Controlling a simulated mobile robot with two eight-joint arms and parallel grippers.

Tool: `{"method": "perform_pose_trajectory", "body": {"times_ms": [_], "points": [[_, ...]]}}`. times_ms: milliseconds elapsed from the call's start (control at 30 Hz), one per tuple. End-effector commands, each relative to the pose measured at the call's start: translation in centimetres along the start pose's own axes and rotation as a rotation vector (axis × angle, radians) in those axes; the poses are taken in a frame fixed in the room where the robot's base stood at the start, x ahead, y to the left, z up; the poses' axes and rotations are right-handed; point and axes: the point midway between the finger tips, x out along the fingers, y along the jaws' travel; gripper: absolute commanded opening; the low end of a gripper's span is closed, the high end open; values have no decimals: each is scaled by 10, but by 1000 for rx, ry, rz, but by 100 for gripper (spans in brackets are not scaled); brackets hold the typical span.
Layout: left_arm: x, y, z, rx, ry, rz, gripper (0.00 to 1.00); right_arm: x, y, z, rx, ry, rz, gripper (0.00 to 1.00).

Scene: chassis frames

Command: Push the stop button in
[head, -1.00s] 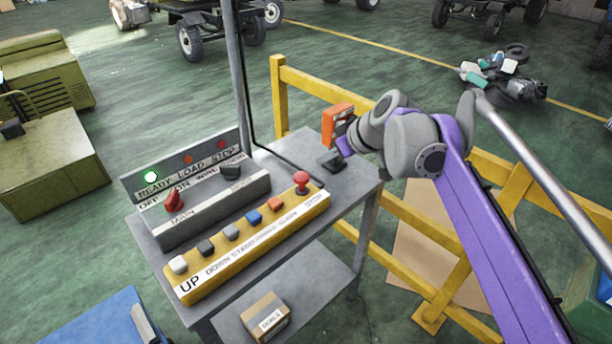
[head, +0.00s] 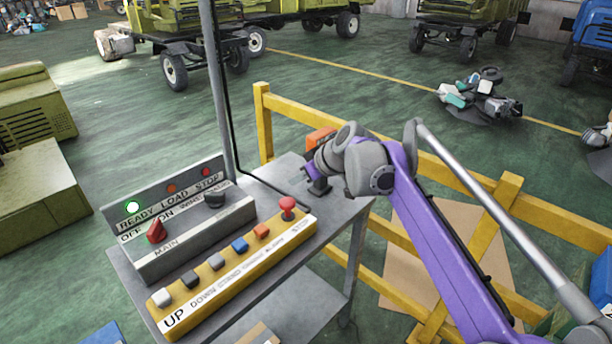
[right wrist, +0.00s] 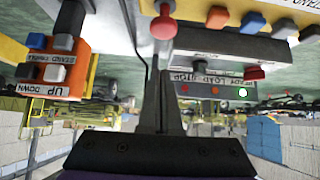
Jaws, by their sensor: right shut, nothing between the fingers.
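The red mushroom-shaped stop button (head: 287,205) stands out at the right end of the yellow button panel (head: 250,266), on the grey table. My right gripper (head: 306,181) is just beyond the button on its right side, largely hidden by its own wrist. In the right wrist view, the shut, empty fingers (right wrist: 160,98) point toward the red button (right wrist: 163,24). A gap between fingertips and button seems to remain, but contact is hard to judge. My left gripper is not in view.
A grey control box (head: 190,235) with a red knob and a lit green lamp stands behind the panel. An orange button box (head: 320,137) is close to my right wrist. A post (head: 216,90) and yellow railing (head: 264,125) stand beyond the table.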

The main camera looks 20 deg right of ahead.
Motion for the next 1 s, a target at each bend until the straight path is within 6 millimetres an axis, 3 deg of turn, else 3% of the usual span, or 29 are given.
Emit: {"method": "perform_pose_trajectory", "body": {"times_ms": [133, 333, 1000], "points": [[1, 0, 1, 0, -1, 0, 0, 33, 0, 0, -1, 0, -2, 0], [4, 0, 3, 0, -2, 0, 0, 57, 0, 18, 0, 0, 0, 0], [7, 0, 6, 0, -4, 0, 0, 74, 0, 36, 0, 0, 0, 0]]}}
